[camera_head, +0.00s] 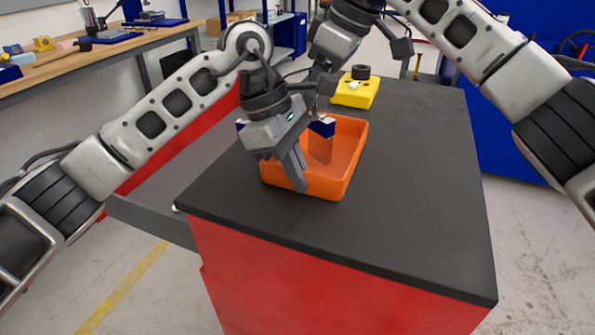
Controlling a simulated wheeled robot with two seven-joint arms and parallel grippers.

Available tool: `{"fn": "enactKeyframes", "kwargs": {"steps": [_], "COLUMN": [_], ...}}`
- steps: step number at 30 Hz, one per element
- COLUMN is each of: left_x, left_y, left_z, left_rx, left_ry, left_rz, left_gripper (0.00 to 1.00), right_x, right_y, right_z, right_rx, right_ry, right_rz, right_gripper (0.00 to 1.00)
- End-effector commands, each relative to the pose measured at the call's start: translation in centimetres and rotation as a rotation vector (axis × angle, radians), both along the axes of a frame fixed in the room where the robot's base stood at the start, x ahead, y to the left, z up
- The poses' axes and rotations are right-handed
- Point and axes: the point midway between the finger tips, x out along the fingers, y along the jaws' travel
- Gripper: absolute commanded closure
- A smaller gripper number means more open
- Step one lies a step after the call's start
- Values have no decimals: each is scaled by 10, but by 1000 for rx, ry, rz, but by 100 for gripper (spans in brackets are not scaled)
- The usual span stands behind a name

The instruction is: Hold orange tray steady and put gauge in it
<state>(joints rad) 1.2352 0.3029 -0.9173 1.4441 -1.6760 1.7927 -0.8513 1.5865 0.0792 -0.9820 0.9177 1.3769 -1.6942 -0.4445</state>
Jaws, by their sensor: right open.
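The orange tray (349,155) sits on the dark top of the red cabinet. My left gripper (299,172) comes down over its near left part, with its close-set fingers at the near wall, one in front and one behind. A blue piece with a white top (322,127) shows above a brownish block-like shape inside the tray. I cannot tell whether this is the gauge. My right gripper (322,100) is open, above and behind the tray's far left side. Its fingers are mostly hidden by my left wrist.
A yellow block (357,92) with a black round part on top stands behind the tray. The dark cabinet top (420,190) is clear right of the tray. A wooden workbench (130,42) with tools stands at the back left.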

Motion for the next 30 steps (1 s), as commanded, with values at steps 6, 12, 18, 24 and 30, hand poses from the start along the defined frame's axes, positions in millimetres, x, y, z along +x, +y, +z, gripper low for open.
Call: {"fn": "enactKeyframes", "kwargs": {"steps": [6,12,18,24,30], "left_x": [4,3,2,1,1], "left_y": [4,3,2,2,1], "left_z": [-2,-2,-2,-1,-1], "left_rx": [5,5,5,5,4], "left_ry": [2,2,2,2,3], "left_rz": [23,16,10,6,4], "left_gripper": [100,100,100,100,100], "right_x": [-9,-12,-14,-14,-14], "right_y": [-10,-28,-39,-42,-42], "right_z": [46,82,104,109,109], "right_rx": [12,8,6,5,6], "right_ry": [-5,-4,-3,-3,-2], "right_rz": [18,7,3,2,1], "right_gripper": [29,29,29,29,29]}}
